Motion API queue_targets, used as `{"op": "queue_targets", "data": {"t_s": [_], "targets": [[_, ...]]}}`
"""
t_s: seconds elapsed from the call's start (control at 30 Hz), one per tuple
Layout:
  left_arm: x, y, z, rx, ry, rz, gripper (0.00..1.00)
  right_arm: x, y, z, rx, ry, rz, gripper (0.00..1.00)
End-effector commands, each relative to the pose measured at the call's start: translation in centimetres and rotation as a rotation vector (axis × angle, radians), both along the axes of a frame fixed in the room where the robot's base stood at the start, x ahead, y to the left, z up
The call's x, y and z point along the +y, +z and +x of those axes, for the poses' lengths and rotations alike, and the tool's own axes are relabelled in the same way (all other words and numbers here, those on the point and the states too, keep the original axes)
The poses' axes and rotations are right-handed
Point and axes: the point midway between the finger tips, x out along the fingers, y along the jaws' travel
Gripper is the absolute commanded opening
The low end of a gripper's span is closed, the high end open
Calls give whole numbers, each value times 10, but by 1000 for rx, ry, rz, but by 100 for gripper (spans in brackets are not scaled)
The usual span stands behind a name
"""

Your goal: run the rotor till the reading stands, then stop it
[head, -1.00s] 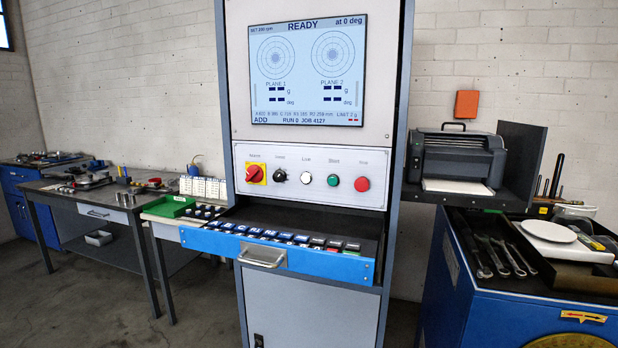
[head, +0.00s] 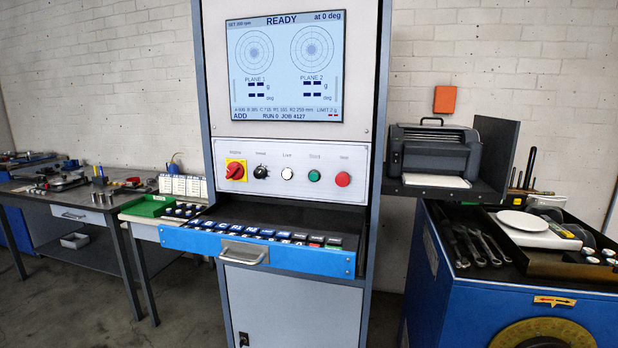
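The balancing machine's console cabinet (head: 375,215) stands in the middle of the head view. Its screen (head: 284,68) reads READY, at 0 deg, RUN 0, JOB 4127, with dashes for both Plane 1 and Plane 2. Below it, the button panel (head: 330,190) carries a red rotary switch on yellow (head: 235,171), a black knob (head: 261,172), a white button (head: 288,174), a green button (head: 314,176) and a red button (head: 343,179). Their small labels are blurred. The rotor is not recognisable in view. Neither of my grippers shows.
An open blue-fronted drawer (head: 300,259) with a key row juts out below the panel. A printer (head: 435,152) sits on a side shelf at right. A blue tool cabinet (head: 470,300) with spanners stands at right, a workbench (head: 90,216) at left. Grey floor shows between them.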

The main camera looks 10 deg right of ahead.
Motion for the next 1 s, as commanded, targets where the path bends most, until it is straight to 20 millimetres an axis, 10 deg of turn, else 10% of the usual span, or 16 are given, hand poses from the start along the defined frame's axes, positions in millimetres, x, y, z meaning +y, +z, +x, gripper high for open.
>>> {"op": "queue_targets", "data": {"t_s": [0.47, 0.67, 1.0], "targets": [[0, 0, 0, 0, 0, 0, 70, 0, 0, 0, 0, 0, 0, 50], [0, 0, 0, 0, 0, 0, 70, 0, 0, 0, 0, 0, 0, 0], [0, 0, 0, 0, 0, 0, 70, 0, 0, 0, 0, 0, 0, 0]]}}
